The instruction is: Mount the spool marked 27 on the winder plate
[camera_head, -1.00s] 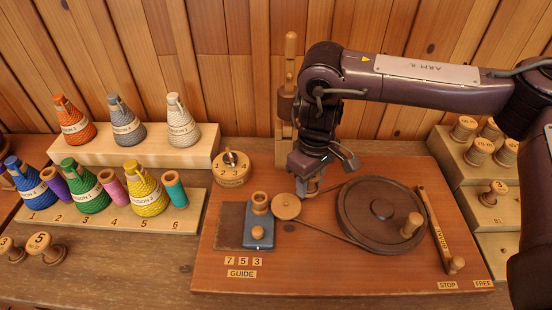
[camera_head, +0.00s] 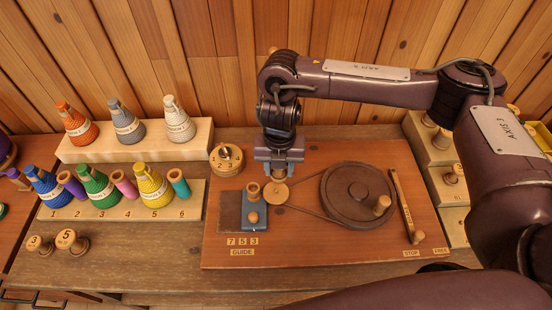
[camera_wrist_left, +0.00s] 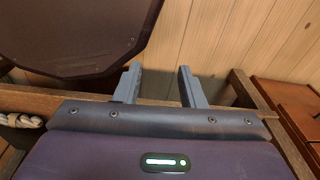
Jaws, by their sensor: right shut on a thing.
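My right gripper (camera_head: 277,170) points down in the head view, just behind the small wooden pulley on the reddish-brown winder board (camera_head: 335,250). It is shut on a small pale wooden piece, mostly hidden between the fingers; no number can be read on it. I cannot tell whether that piece touches the board. A blue-grey block (camera_head: 254,222) on a dark plate carries a wooden spool-like post (camera_head: 253,190) and a knob. No mark 27 is readable on any spool. My left gripper (camera_wrist_left: 160,87) is open and empty in the left wrist view.
A big dark wheel (camera_head: 335,182) is belted to the small pulley (camera_head: 275,194), with a wooden lever (camera_head: 403,203) beside it. A numbered dial (camera_head: 226,158) stands to the left. Spools marked 3 (camera_head: 38,246) and 5 (camera_head: 71,240) stand front left; stepped racks (camera_head: 425,150) stand right.

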